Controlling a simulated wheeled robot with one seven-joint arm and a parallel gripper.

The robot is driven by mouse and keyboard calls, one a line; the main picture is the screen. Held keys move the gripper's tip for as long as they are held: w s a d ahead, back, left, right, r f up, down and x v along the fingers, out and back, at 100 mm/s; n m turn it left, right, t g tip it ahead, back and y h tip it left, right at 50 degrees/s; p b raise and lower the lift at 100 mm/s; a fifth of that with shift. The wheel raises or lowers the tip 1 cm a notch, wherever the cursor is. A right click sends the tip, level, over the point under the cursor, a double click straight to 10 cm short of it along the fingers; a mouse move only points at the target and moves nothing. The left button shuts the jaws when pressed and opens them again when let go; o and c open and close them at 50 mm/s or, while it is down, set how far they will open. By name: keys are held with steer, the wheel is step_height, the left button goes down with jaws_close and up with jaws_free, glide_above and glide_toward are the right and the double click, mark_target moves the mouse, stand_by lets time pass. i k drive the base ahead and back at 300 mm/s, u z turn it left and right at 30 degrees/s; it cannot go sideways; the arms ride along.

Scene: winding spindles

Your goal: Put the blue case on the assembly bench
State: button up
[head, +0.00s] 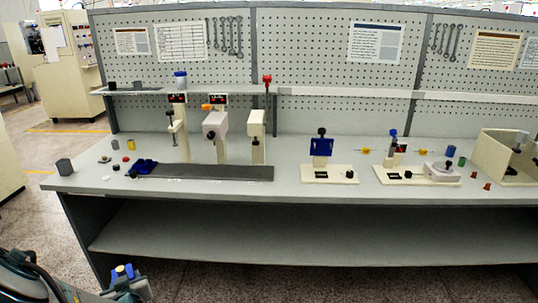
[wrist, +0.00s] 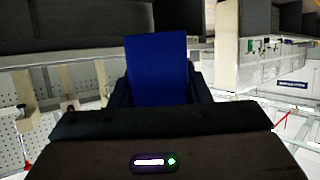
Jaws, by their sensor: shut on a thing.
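The blue case (wrist: 158,65) stands out from my gripper (wrist: 160,90) in the wrist view, a plain flat blue face between two dark fingers. The gripper is shut on it. The lower part of the case is hidden behind the gripper body. The assembly bench (head: 200,190) is the long pale grey table across the head view, with a pegboard back. In the head view my arm is low at the left, in front of the bench and below its top.
A dark strip (head: 215,173) lies on the bench's left half, with a dark blue tray (head: 141,167) at its left end. Several cream fixtures, including one with a blue plate (head: 321,147), stand along the bench. Bare top shows along the front edge and between the fixtures.

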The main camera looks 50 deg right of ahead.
mark_target(85, 177)
steer(key=u, duration=0.65)
steer(key=i, duration=0.75)
steer(key=u, duration=0.75)
steer(key=i, duration=1.05)
steer(key=z, duration=0.5)
steer(key=i, duration=0.8)
steer(key=z, duration=1.1)
steer(key=i, duration=0.5)
steer(key=z, duration=0.5)
